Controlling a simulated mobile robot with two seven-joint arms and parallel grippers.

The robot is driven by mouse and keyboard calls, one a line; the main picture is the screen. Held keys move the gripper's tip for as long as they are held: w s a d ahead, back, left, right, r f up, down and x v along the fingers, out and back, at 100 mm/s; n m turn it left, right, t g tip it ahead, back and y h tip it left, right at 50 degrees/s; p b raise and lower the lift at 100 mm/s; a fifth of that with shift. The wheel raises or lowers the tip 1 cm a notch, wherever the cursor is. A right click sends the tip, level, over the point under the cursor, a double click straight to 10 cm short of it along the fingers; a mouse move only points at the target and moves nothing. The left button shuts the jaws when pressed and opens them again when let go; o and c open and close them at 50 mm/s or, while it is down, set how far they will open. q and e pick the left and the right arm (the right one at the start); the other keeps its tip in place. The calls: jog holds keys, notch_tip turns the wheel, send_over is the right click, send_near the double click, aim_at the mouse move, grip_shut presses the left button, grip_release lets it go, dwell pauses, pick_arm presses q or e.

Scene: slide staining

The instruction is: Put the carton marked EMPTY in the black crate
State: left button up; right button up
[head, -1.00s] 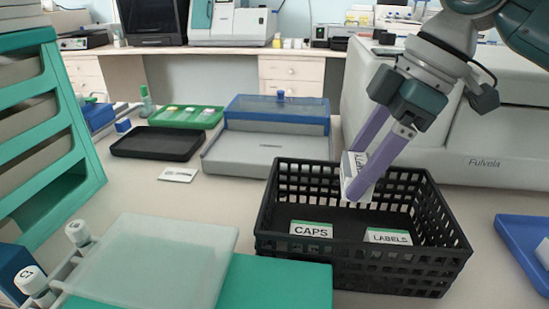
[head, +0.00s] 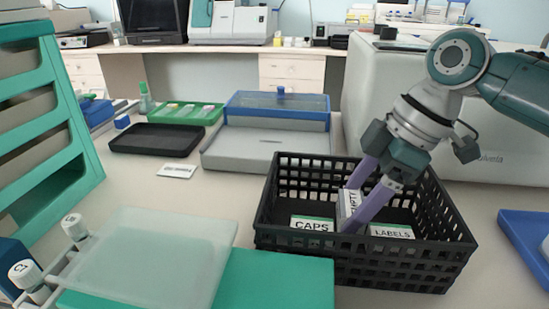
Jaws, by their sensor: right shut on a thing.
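The black crate (head: 365,268) stands on the bench at centre right. My right gripper (head: 350,208) reaches down into it from the upper right and is shut on the white carton marked EMPTY (head: 348,203), of which only part of the lettering shows between the purple fingers. The carton is inside the crate walls, between a carton marked CAPS (head: 312,224) on its left and a carton marked LABELS (head: 391,231) on its right. I cannot tell whether it touches the crate floor. My left gripper is not in view.
A teal box or mat (head: 275,280) and a frosted lid (head: 165,255) lie left of the crate. A grey tray with a blue lid (head: 265,148) stands behind it. A blue tray (head: 525,245) is at the right, and a large grey machine (head: 375,95) at the back right.

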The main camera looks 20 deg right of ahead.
jog(key=shift+f, duration=0.35)
jog(key=o, duration=1.4)
jog(key=shift+p+v, duration=0.6)
jog(key=shift+v, duration=3.75)
jog(key=shift+w+a+r, duration=0.1)
jog(key=shift+w+a, duration=0.05)
jog(key=shift+a, duration=0.05)
